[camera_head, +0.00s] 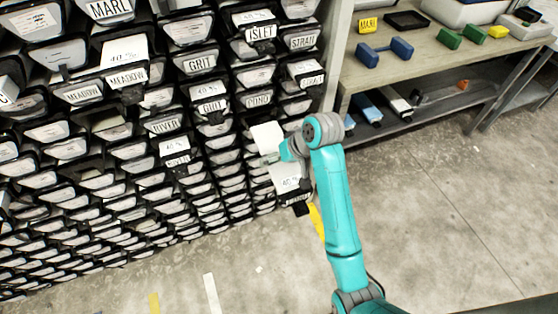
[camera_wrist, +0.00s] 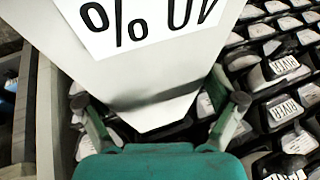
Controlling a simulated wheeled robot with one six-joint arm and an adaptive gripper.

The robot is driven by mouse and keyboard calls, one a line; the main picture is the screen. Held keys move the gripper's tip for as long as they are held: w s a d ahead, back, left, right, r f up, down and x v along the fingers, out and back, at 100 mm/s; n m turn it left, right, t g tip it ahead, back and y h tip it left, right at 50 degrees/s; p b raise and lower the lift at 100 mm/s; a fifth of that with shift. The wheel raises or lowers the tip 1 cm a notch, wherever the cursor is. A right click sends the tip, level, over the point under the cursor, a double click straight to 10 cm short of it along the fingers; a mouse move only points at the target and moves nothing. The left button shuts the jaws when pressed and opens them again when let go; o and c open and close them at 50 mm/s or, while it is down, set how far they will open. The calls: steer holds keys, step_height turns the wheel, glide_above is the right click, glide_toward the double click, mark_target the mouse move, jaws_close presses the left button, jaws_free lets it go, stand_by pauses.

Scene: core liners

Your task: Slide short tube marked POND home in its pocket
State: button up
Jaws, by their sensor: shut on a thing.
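My gripper (camera_wrist: 165,112) is shut on a pale tube (camera_wrist: 150,75), with one finger on each side of it. Its white face carries large print, upside down in the wrist view, that seems to read 40 %. In the head view my gripper (camera_head: 281,152) is at the right side of the rack, with white tube surfaces above and below it. I cannot tell whether these are one piece. A label reading POND (camera_head: 258,99) is on the rack just above my gripper. The held tube's inner end and its pocket's mouth are hidden.
A bench (camera_head: 440,60) with dumbbell-like coloured pieces stands at the right. The concrete floor (camera_head: 450,220) in front is mostly clear.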

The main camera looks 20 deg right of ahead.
mark_target(264, 124)
steer(key=shift+w+r, duration=0.1)
steer(key=shift+w, duration=7.25)
stand_by(0.7)
